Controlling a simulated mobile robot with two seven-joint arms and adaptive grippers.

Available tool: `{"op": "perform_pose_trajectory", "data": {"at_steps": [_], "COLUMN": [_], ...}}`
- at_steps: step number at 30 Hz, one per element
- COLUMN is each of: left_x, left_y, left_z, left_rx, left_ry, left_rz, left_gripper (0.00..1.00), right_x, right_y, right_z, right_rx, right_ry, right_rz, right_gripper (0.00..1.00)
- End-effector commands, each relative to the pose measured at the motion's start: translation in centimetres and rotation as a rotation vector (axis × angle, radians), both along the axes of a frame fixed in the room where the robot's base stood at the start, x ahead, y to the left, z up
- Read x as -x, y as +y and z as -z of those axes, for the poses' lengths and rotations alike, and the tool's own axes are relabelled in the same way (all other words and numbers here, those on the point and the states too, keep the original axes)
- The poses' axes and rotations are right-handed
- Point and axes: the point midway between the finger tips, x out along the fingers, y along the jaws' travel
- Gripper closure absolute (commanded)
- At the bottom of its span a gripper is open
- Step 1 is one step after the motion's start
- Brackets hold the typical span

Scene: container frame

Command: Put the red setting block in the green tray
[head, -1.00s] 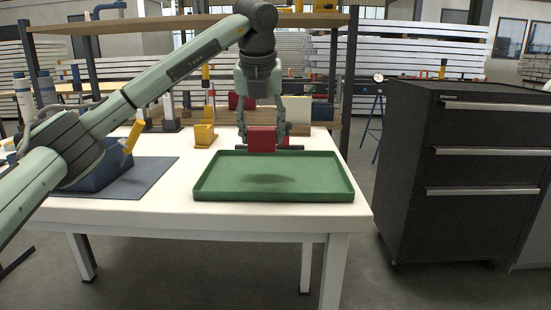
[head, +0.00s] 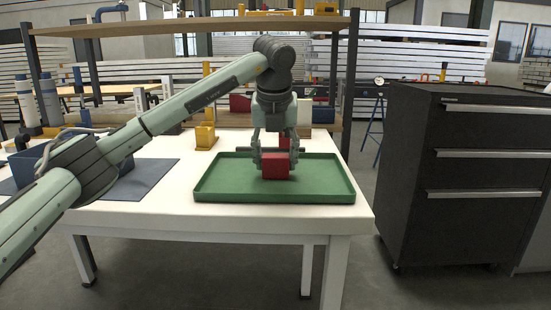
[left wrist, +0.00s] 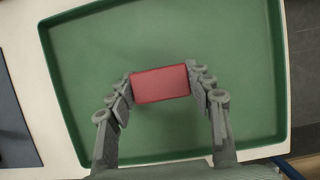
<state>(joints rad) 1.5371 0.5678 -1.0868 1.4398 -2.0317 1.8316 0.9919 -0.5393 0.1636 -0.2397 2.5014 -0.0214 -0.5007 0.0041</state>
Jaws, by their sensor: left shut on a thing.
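The red setting block (head: 276,167) is between the fingers of my left gripper (head: 275,160), which is shut on it. The block is inside the outline of the green tray (head: 215,188), near its middle. In the left wrist view the red block (left wrist: 160,84) lies between both fingertips of the left gripper (left wrist: 163,90), with the green tray floor (left wrist: 160,135) around it. I cannot tell whether the block touches the tray floor. My right gripper is not in view.
The tray stands on a white table (head: 180,207). A blue bin (head: 110,178) on a dark mat (head: 150,180) is at the left. A yellow holder (head: 205,136) stands behind the tray. A black drawer cabinet (head: 460,170) is to the right.

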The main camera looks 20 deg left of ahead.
Motion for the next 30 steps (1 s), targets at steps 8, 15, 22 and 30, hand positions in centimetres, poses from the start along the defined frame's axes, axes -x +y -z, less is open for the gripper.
{"op": "perform_pose_trajectory", "data": {"at_steps": [8,15,22,30], "left_x": [0.0,0.0,0.0,2.1], "left_y": [0.0,0.0,0.0,-0.7], "left_z": [0.1,0.1,-0.5,-5.9], "left_rx": [0.0,0.0,0.0,0.001], "left_ry": [0.0,0.0,-0.001,-0.006], "left_rz": [0.0,0.0,0.0,0.001], "left_gripper": [0.32,0.28,0.28,0.28], "right_x": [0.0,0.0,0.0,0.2], "right_y": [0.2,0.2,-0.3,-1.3], "right_z": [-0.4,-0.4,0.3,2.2], "right_rx": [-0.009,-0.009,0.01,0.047], "right_ry": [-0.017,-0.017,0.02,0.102], "right_rz": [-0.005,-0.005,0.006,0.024], "right_gripper": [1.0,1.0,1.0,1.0]}}
